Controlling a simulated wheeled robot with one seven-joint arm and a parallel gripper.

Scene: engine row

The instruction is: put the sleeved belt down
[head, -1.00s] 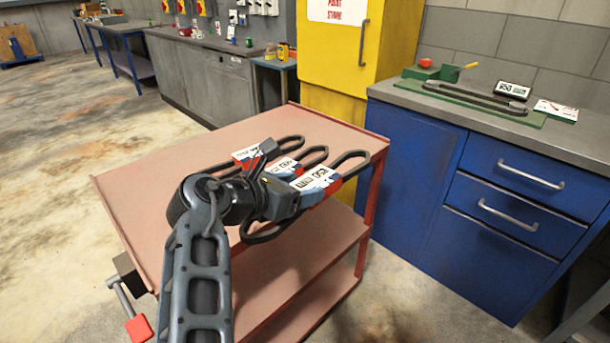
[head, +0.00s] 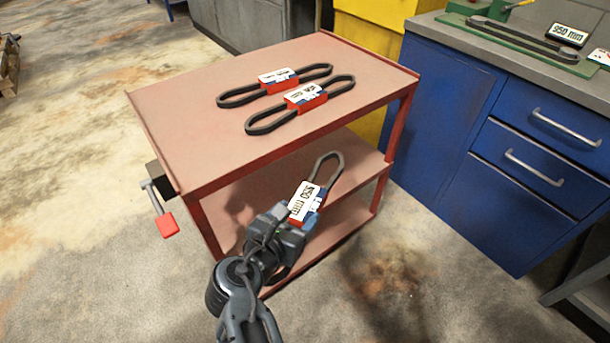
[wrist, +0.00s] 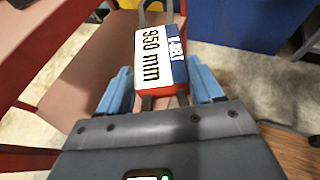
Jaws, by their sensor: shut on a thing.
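My gripper (head: 293,214) is shut on the sleeved belt (head: 306,203), a dark loop in a white, blue and red sleeve reading "950 mm". It is held below the level of the red cart's top (head: 190,125), in front of or over the lower shelf (head: 352,222); I cannot tell whether it touches the shelf. In the wrist view the sleeve (wrist: 160,55) lies between the blue fingers, with the belt loop reaching out beyond it. My gripper hides part of the near end of the belt.
Two other sleeved belts (head: 278,82) (head: 305,97) lie side by side on the cart top. A red-handled crank (head: 167,224) sticks out at the cart's left. On the right, a blue cabinet (head: 440,130) carries a green board (head: 520,42) with a belt and a "950 mm" sign (head: 568,35).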

